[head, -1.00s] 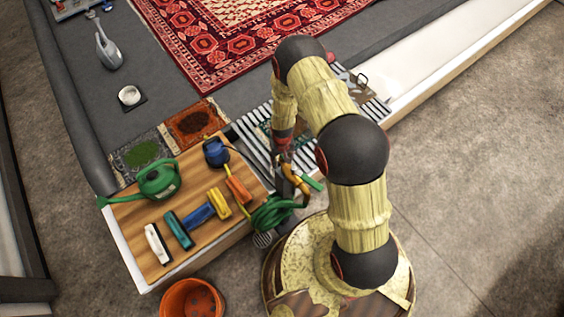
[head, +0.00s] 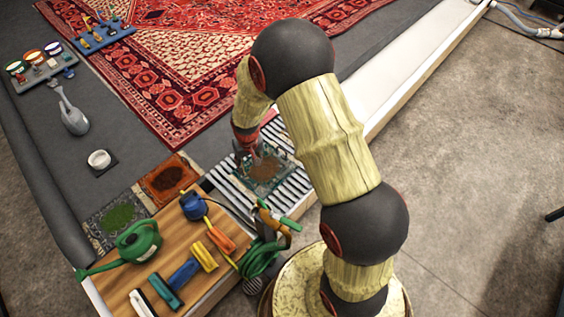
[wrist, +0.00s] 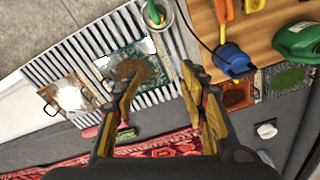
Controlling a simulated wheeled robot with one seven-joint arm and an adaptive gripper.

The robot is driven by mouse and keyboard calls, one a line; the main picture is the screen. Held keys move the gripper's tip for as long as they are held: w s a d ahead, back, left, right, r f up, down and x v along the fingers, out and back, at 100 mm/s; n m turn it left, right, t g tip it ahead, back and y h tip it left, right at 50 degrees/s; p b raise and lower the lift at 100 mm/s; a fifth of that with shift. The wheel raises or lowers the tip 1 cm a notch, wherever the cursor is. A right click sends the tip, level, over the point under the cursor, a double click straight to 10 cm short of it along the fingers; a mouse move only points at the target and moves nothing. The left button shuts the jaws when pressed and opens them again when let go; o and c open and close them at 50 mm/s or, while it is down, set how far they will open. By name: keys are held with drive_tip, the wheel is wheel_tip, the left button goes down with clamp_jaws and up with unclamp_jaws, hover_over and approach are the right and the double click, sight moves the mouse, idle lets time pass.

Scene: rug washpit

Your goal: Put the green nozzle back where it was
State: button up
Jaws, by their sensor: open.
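The green nozzle (head: 278,216) is at the post by the right end of the wooden bench, above the coiled green hose (head: 260,258). An orange-yellow part shows beside it. In the wrist view a green piece, likely the nozzle (wrist: 153,13), shows at the top edge within a round metal rim; how it is seated I cannot tell. My gripper (wrist: 160,78) is open and empty, pointing down over the slatted grate (wrist: 90,50). It is apart from the nozzle, and in the head view the arm partly hides it.
A stained green mat (head: 265,172) lies on the grate. The wooden bench (head: 170,245) holds a green watering can (head: 138,242), a blue item (head: 193,207) and several brushes. A red patterned rug (head: 180,70) lies behind. Grey floor at right is mostly clear.

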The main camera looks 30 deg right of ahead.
drive_tip(key=s+r+t, duration=0.1)
drive_tip(key=s+r, duration=0.2)
drive_tip(key=r, duration=0.9)
drive_tip(key=s+r+t, duration=0.1)
drive_tip(key=s+r, duration=0.3)
drive_tip(key=r, duration=0.7)
drive_tip(key=s+r+t, duration=0.1)
drive_tip(key=s+r, duration=0.5)
drive_tip(key=s, duration=0.3)
drive_tip(key=s+r+t, duration=0.1)
drive_tip(key=s+r, duration=0.6)
drive_tip(key=s, duration=0.2)
drive_tip(key=shift+s+n, duration=0.3)
drive_tip(key=shift+s, duration=0.1)
drive_tip(key=shift+s, duration=0.1)
